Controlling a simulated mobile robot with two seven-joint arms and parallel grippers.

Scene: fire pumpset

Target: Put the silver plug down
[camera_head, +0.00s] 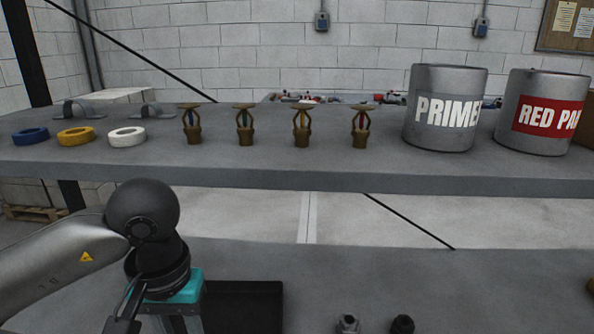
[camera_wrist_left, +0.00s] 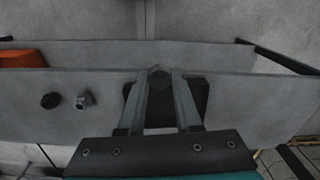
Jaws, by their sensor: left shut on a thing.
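My left gripper (camera_wrist_left: 160,78) is shut on a small grey hexagonal piece, which I take to be the silver plug (camera_wrist_left: 160,73). It shows only partly between the fingertips and looks dark in the shade. A black flat block or tray (camera_wrist_left: 196,92) lies on the lower shelf behind the fingers; I cannot tell the height above it. In the head view my left arm comes in at lower left, with its gripper (camera_head: 122,327) mostly cut off and the held piece out of sight. The black block (camera_head: 243,305) is to its right. My right gripper is not in view.
A silver fitting (camera_head: 348,324) and a black fitting (camera_head: 402,325) stand on the lower shelf (camera_head: 480,280). The upper shelf (camera_head: 300,178) holds coloured rings, several sprinkler heads (camera_head: 301,128) and two paint cans (camera_head: 445,108). An orange thing (camera_wrist_left: 22,59) is at the left in the wrist view.

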